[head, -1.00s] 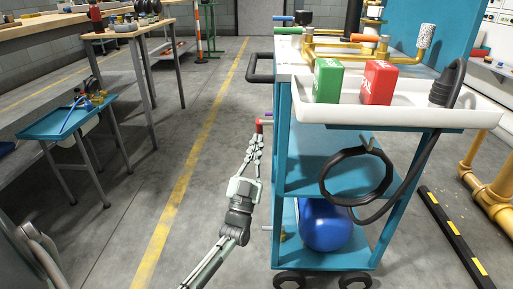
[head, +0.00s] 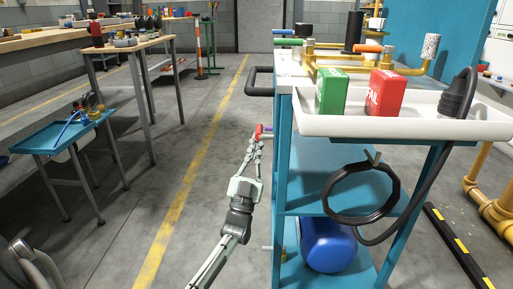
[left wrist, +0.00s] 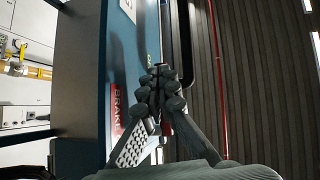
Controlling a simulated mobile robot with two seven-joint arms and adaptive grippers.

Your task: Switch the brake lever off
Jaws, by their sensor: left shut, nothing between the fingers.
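The brake lever (head: 259,130) shows as a small red piece on the left side of the blue cart (head: 283,190) in the head view. My left gripper (head: 257,139) is shut and empty, its fingertips right at the lever. I cannot tell whether they touch it. In the left wrist view the closed fingers (left wrist: 162,80) point at the cart's side, with a red BRAKE label (left wrist: 118,105) beside them. The lever is not clear in that view. My right gripper is not in view.
The cart carries a white tray (head: 400,127) with a green box (head: 331,91) and a red box (head: 384,93). A black cable loop (head: 328,195) hangs at its front. A black handle (head: 260,80) juts out left.

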